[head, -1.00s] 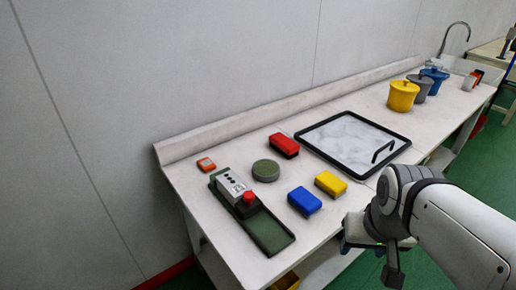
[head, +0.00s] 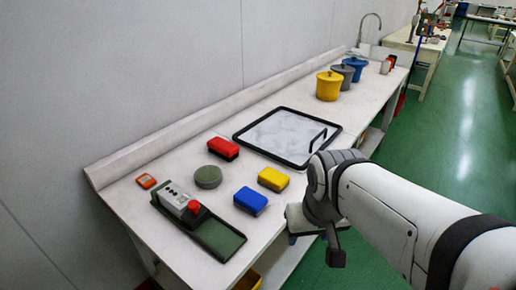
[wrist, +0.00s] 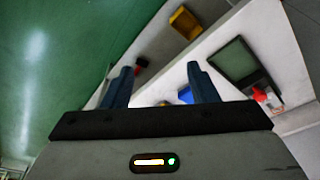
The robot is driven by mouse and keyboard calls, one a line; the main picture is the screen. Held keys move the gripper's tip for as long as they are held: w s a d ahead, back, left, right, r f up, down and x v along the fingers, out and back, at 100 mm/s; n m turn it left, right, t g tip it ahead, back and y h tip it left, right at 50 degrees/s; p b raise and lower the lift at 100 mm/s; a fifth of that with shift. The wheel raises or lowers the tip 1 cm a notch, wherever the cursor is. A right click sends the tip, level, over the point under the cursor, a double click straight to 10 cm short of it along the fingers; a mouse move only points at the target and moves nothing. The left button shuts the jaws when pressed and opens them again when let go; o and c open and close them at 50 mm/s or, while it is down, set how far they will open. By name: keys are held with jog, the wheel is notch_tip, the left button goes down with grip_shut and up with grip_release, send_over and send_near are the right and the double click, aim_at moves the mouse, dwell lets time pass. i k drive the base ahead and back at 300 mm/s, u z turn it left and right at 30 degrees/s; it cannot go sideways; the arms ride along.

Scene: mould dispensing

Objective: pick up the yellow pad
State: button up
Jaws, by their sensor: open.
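The yellow pad (head: 273,179) is a small block lying flat on the white bench (head: 175,151). It sits between the blue pad (head: 251,200) and the black-framed marble tray, with the red pad (head: 223,148) farther back. In the wrist view my gripper (wrist: 160,85) shows two blue-grey fingers spread apart with nothing held.
A black-framed marble tray (head: 336,138) with a black handle lies behind the pads. A round green pad (head: 208,177) and a grey box with a red button (head: 186,203) are to the left. Yellow (head: 329,86), grey and blue pots stand farther along.

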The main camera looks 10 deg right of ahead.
aim_at(276, 182)
jog(key=u, duration=3.2)
jog(key=k, duration=1.75)
jog(key=z, duration=2.15)
jog(key=i, duration=0.9)
